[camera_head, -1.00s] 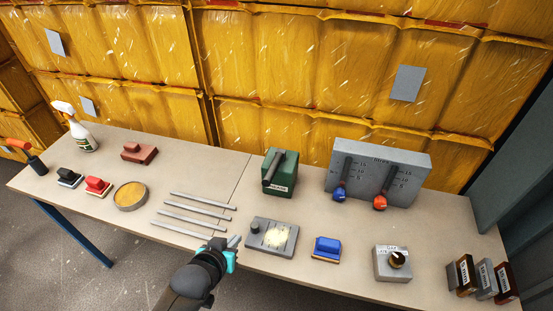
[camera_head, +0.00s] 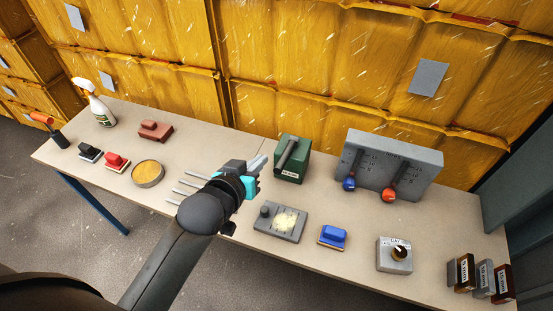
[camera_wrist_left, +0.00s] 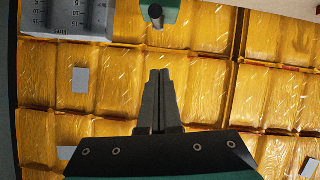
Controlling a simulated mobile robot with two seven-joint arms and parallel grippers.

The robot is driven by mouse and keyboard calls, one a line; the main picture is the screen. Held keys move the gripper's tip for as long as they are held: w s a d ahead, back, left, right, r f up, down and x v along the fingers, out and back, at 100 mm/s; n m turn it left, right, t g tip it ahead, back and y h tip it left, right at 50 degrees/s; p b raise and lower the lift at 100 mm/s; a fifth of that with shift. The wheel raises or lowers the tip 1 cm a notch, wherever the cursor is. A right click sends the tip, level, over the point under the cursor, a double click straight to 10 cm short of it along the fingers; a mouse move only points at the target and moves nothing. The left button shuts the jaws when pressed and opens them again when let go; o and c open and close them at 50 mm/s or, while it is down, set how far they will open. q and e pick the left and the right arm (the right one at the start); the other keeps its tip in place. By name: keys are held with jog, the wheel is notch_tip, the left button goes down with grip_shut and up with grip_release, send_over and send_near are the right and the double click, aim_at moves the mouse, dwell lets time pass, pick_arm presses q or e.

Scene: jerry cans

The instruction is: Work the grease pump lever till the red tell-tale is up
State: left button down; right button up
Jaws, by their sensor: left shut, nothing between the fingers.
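The grease pump is a green box (camera_head: 290,170) with a white label and a dark grey lever (camera_head: 286,153) lying slanted along its top, at the back middle of the table. The pump shows partly at the top edge of the left wrist view (camera_wrist_left: 172,10), with the lever's round end (camera_wrist_left: 156,14) towards me. My left gripper (camera_head: 259,165) is shut and empty, in the air just left of the pump and apart from the lever. Its closed fingers also show in the wrist view (camera_wrist_left: 159,82). I can make out no red tell-tale. My right gripper is out of view.
A grey panel (camera_head: 415,155) with blue and red levers stands right of the pump. In front are a grey plate (camera_head: 293,233), a blue block (camera_head: 333,237) and a knob box (camera_head: 388,262). Grey rods (camera_head: 172,201) lie partly under my left arm. Yellow jerry cans (camera_head: 310,60) wall the back.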

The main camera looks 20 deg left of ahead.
pick_arm(q)
send_over(274, 170)
jog(key=w, duration=0.2)
notch_tip(274, 170, down, 4)
notch_tip(274, 170, down, 3)
jog(key=shift+s+f+b, duration=0.1)
jog(key=shift+s+b, duration=0.05)
jog(key=shift+b, duration=0.35)
jog(key=shift+s+d+f, duration=0.1)
jog(key=shift+s+f, duration=0.05)
jog(key=shift+f, duration=0.35)
jog(key=shift+f, duration=0.1)
jog(key=shift+s+f+t+b, duration=0.2)
jog(key=shift+f+t+b, duration=0.25)
jog(key=shift+b, duration=0.5)
jog(key=shift+s+f+t+b, duration=0.15)
jog(key=shift+f+t+b, duration=0.1)
jog(key=shift+f+b, duration=0.55)
notch_tip(274, 170, down, 6)
jog(key=t+b, duration=0.3)
jog(key=b, duration=0.7)
jog(key=shift+s+t, duration=0.2)
jog(key=shift+t, duration=0.2)
jog(key=shift+f, duration=0.1)
